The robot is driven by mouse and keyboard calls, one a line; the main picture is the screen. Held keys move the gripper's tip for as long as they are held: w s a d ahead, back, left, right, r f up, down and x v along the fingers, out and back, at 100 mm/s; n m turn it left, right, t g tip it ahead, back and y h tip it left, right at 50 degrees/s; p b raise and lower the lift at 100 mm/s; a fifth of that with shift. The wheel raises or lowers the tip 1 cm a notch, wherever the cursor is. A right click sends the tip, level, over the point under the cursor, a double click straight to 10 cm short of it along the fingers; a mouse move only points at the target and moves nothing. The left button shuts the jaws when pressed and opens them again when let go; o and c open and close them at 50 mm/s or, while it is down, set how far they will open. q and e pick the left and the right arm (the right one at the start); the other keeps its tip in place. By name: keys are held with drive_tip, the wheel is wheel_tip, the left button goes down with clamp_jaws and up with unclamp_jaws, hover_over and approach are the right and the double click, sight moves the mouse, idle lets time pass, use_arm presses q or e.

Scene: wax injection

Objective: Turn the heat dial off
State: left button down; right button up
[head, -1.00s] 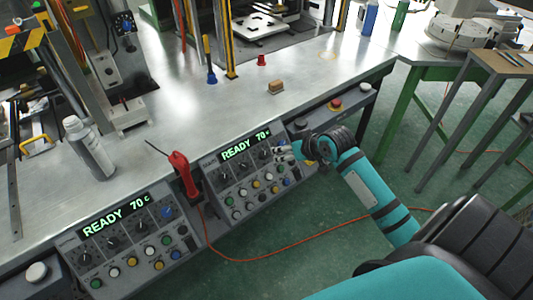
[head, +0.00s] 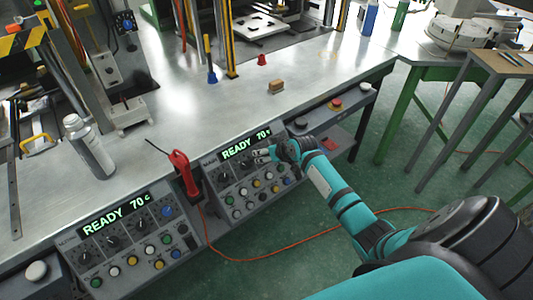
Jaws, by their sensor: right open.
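Two grey control panels stand along the front edge of the metal bench. The right panel (head: 228,191) has a display (head: 246,144) reading READY 70 C, with dials and coloured buttons below it. The left panel (head: 76,259) has a similar display (head: 115,215), also READY 70 C, and several black dials. My right gripper (head: 262,156) is open at the upper right part of the right panel, just below its display, and hides some dials there. I cannot tell whether its fingers touch a dial. Dial labels are too small to read. My left gripper is not in view.
A red-handled tool (head: 181,174) stands between the panels, its cable running over the floor. A red button (head: 335,104) sits at right.

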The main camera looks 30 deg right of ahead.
clamp_jaws()
